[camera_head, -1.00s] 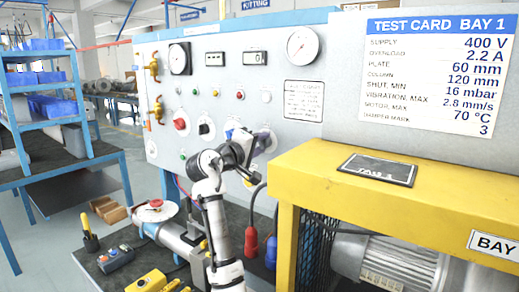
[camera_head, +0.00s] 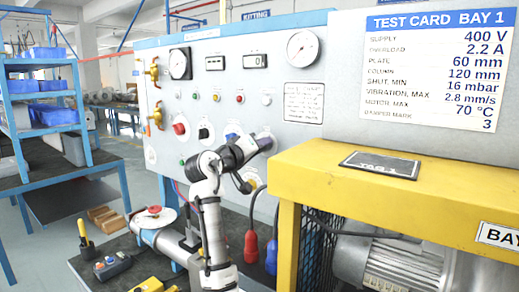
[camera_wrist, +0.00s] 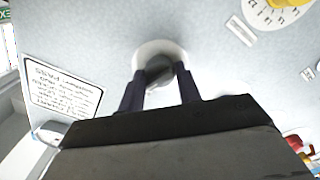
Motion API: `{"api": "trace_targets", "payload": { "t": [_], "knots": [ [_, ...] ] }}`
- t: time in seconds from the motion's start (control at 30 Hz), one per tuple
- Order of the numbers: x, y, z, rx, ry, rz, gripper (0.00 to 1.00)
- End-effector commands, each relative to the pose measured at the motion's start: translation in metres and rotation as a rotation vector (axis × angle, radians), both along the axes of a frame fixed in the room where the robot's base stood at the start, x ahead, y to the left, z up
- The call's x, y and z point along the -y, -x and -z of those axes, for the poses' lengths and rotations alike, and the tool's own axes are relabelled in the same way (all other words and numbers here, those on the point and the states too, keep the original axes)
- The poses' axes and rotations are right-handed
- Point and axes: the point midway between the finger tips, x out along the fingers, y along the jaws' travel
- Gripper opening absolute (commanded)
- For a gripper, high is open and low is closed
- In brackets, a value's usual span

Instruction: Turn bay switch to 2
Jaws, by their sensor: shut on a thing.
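A dark grey switch knob (camera_wrist: 159,68) on a round white dial plate (camera_wrist: 152,48) sits between the two dark fingers of my gripper (camera_wrist: 160,78) in the wrist view. My gripper is shut on this knob, at the face of the panel. The fingers and palm cover part of the dial, so its numbers and the knob's pointing cannot be read. In the head view my gripper (camera_head: 266,143) is against the light grey panel (camera_head: 290,150), below the printed plate, and hides the knob.
A red knob (camera_head: 180,129) and black knob (camera_head: 204,132) are left of my gripper. A yellow knob (camera_wrist: 288,2) on a dial shows at the wrist view's upper right. The yellow frame (camera_head: 340,185) stands close on the right. Red and blue plugs (camera_head: 251,243) hang below.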

Motion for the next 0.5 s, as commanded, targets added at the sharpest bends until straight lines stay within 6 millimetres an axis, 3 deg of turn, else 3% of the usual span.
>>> {"api": "trace_targets", "payload": {
  "t": [0.27,0.3,0.43,0.5],
  "knots": [
    [-0.0008,0.0001,0.0000,0.001,-0.001,-0.001,0.11],
    [-0.0008,0.0001,0.0000,0.001,-0.001,-0.001,0.36],
    [-0.0006,0.0000,-0.0001,0.000,0.000,-0.001,0.53],
    [-0.0005,0.0000,-0.0001,0.000,0.000,0.000,0.55]
  ]
}}
